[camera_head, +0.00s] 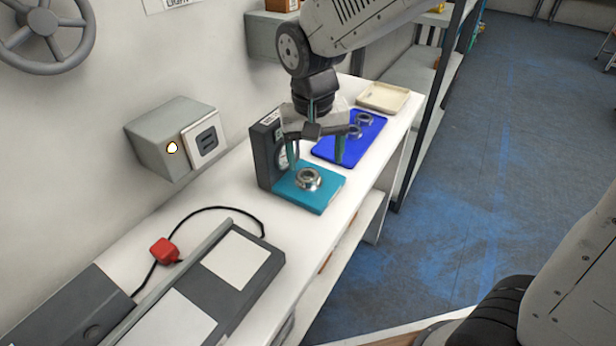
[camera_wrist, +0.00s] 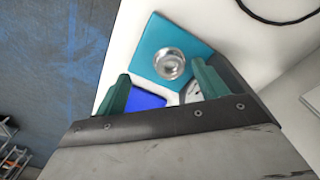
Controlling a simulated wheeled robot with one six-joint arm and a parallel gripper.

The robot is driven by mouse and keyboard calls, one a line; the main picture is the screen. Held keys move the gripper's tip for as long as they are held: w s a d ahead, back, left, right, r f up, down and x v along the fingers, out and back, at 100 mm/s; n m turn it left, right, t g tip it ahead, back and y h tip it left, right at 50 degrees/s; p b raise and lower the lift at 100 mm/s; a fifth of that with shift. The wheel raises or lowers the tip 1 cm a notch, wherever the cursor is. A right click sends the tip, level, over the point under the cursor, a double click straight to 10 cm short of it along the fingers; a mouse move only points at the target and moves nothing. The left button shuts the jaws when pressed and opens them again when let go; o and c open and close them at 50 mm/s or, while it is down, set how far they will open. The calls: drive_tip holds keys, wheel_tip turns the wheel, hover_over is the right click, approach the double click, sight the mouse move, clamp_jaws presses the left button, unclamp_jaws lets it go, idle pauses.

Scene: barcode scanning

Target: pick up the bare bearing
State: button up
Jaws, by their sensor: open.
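A silver ring-shaped bearing (camera_head: 309,180) sits on a teal square pad (camera_head: 318,205) on the white bench. It also shows in the wrist view (camera_wrist: 170,64), beyond and between the finger ends. No box or wrapping shows around it. My gripper (camera_head: 316,158) is open and empty, its green fingers pointing down just above and behind the pad. The two fingers also show in the wrist view (camera_wrist: 160,85). More ring-shaped metal parts (camera_head: 365,119) lie on a blue mat (camera_head: 340,149) behind my gripper, one partly hidden by it.
A dark device with a round dial (camera_head: 268,150) stands against the pad's left side, close to my gripper. A cream tray (camera_head: 383,98) is at the bench's far end. A grey panel (camera_head: 245,258) and red button (camera_head: 164,251) with a black cable lie at the near left.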

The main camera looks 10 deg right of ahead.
sight(308, 175)
drive_tip(key=shift+w+a+r+m+t, duration=0.2)
drive_tip(key=shift+w+m, duration=0.05)
drive_tip(key=shift+w, duration=0.3)
drive_tip(key=shift+w+a+r+m+t, duration=0.2)
drive_tip(key=shift+w+m, duration=0.05)
drive_tip(key=shift+w, duration=0.3)
drive_tip(key=shift+m, duration=0.3)
drive_tip(key=f, duration=0.5)
drive_tip(key=w+f, duration=0.1)
drive_tip(key=f, duration=0.1)
drive_tip(key=shift+f, duration=0.35)
drive_tip(key=shift+c, duration=0.3)
drive_tip(key=c, duration=1.2)
drive_tip(key=shift+o, duration=0.2)
drive_tip(key=shift+r, duration=0.1)
